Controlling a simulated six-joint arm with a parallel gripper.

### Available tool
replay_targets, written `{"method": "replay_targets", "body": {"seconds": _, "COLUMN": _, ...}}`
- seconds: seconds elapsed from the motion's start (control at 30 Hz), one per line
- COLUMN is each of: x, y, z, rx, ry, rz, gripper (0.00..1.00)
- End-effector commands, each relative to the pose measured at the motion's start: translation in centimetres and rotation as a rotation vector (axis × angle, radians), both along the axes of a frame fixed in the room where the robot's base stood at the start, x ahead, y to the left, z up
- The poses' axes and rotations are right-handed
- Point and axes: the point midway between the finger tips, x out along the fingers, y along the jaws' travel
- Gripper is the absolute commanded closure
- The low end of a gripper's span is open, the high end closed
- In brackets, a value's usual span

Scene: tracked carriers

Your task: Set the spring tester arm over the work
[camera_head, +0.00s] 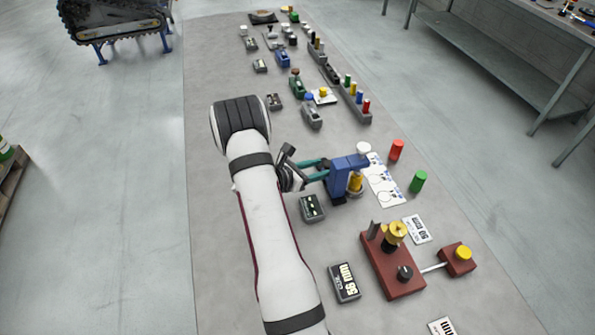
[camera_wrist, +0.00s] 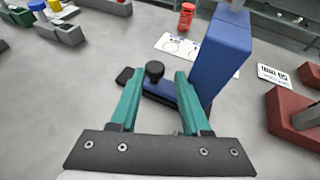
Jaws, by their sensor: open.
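The blue spring tester (camera_head: 340,183) stands on the grey mat in front of my gripper, with a blue upper part reaching right. A yellow piece (camera_head: 355,183), perhaps the work, stands just beneath that upper part. A white cap (camera_head: 363,148) shows behind it. In the wrist view the blue column (camera_wrist: 222,50) rises just right of my right finger. A black knob (camera_wrist: 155,72) shows between my two teal fingertips; contact cannot be made out. My gripper (camera_head: 327,167) is open; it also fills the wrist view (camera_wrist: 160,76). The yellow piece is hidden there.
A small grey display box (camera_head: 312,208) sits close below the gripper. A dark red fixture (camera_head: 395,273) stands nearer. Red (camera_head: 397,150) and green (camera_head: 418,181) cylinders stand beyond a printed card (camera_head: 384,184). Several small devices line the mat's far end. The mat left of my arm is clear.

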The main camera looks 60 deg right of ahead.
Motion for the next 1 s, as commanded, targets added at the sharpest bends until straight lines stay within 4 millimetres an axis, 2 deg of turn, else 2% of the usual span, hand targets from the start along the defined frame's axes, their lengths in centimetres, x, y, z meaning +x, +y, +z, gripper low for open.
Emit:
{"method": "replay_targets", "body": {"seconds": 0.3, "x": 3.4, "y": 7.3, "z": 3.5, "rx": -0.004, "ry": -0.003, "rz": 0.01, "gripper": 0.52}}
{"method": "replay_targets", "body": {"seconds": 0.47, "x": 4.4, "y": 10.0, "z": 4.6, "rx": -0.004, "ry": -0.003, "rz": 0.008, "gripper": 0.52}}
{"method": "replay_targets", "body": {"seconds": 0.6, "x": 4.8, "y": 10.8, "z": 5.0, "rx": -0.003, "ry": -0.002, "rz": 0.007, "gripper": 0.52}}
{"method": "replay_targets", "body": {"seconds": 1.0, "x": 4.8, "y": 10.8, "z": 5.0, "rx": -0.004, "ry": -0.003, "rz": 0.006, "gripper": 0.52}}
